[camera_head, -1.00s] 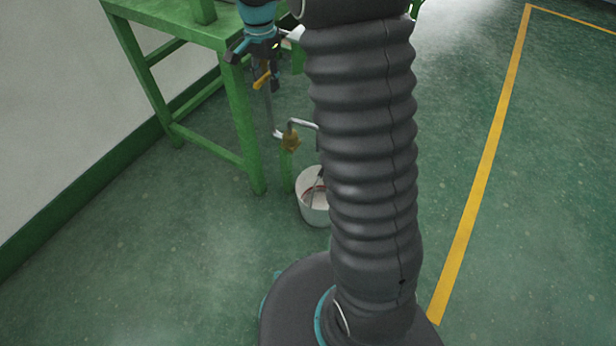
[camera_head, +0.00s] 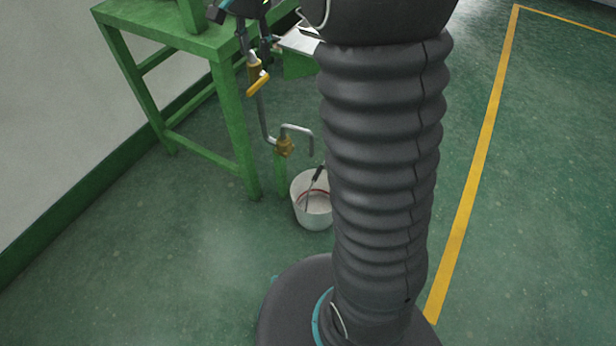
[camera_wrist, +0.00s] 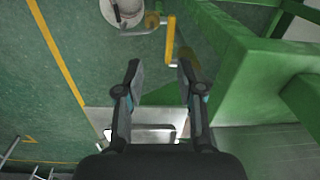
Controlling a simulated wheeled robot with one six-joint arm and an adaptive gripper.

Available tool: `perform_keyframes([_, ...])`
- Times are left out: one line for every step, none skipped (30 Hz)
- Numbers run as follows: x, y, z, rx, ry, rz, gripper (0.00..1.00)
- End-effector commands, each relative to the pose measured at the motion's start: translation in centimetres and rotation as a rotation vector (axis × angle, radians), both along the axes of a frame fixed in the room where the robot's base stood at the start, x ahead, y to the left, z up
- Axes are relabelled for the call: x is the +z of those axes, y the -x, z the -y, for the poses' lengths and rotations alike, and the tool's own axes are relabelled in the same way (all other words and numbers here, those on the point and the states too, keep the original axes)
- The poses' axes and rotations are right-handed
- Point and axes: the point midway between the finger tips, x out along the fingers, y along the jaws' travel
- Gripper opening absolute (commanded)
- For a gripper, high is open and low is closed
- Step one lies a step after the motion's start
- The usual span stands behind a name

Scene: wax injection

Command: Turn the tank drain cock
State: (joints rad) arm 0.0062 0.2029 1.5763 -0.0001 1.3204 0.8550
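The drain cock is a brass valve (camera_head: 254,68) with a yellow lever handle (camera_head: 258,84) on a metal pipe beside the green table. In the wrist view the yellow handle (camera_wrist: 170,40) shows ahead of the fingertips, nearer the right finger. My gripper (camera_head: 256,52) is just above the valve in the head view, its fingers spread. In the wrist view my gripper (camera_wrist: 158,72) is open with nothing between its fingers, and the handle looks apart from them. A second brass fitting (camera_head: 285,147) sits lower on the pipe.
A white bucket (camera_head: 312,212) with a dark-handled tool in it stands on the floor under the pipe outlet. The green table (camera_head: 165,22) and its legs are close on the left. A light metal plate (camera_head: 298,40) juts out beside the gripper. Floor at the front left is clear.

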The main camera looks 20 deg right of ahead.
Motion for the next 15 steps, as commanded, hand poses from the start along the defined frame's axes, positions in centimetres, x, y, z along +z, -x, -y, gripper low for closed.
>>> perform_keyframes([0.0, 0.7, 0.0, 0.018, 0.001, 0.012, 0.38])
perform_keyframes([0.0, 1.1, 0.0, 0.029, 0.001, 0.018, 0.38])
perform_keyframes([0.1, 1.6, 0.0, 0.045, 0.002, 0.025, 0.38])
perform_keyframes([0.1, 2.0, 0.0, 0.057, 0.004, 0.032, 0.38])
perform_keyframes([0.2, 2.4, -0.1, 0.068, 0.004, 0.038, 0.38])
perform_keyframes([0.2, 2.9, -0.1, 0.084, 0.006, 0.047, 0.38])
perform_keyframes([0.2, 3.3, -0.1, 0.096, 0.007, 0.053, 0.38])
perform_keyframes([0.2, 3.7, -0.1, 0.107, 0.007, 0.058, 0.38])
perform_keyframes([0.2, 4.3, -0.1, 0.123, 0.01, 0.067, 0.38])
perform_keyframes([0.2, 4.6, -0.1, 0.134, 0.01, 0.073, 0.38])
perform_keyframes([0.2, 5.0, -0.1, 0.147, 0.013, 0.08, 0.38])
perform_keyframes([0.1, 5.6, -0.1, 0.162, 0.014, 0.087, 0.38])
perform_keyframes([0.1, 6.0, -0.1, 0.174, 0.016, 0.093, 0.38])
perform_keyframes([0.1, 6.4, -0.1, 0.185, 0.017, 0.099, 0.38])
perform_keyframes([0.0, 6.9, -0.1, 0.2, 0.02, 0.108, 0.38])
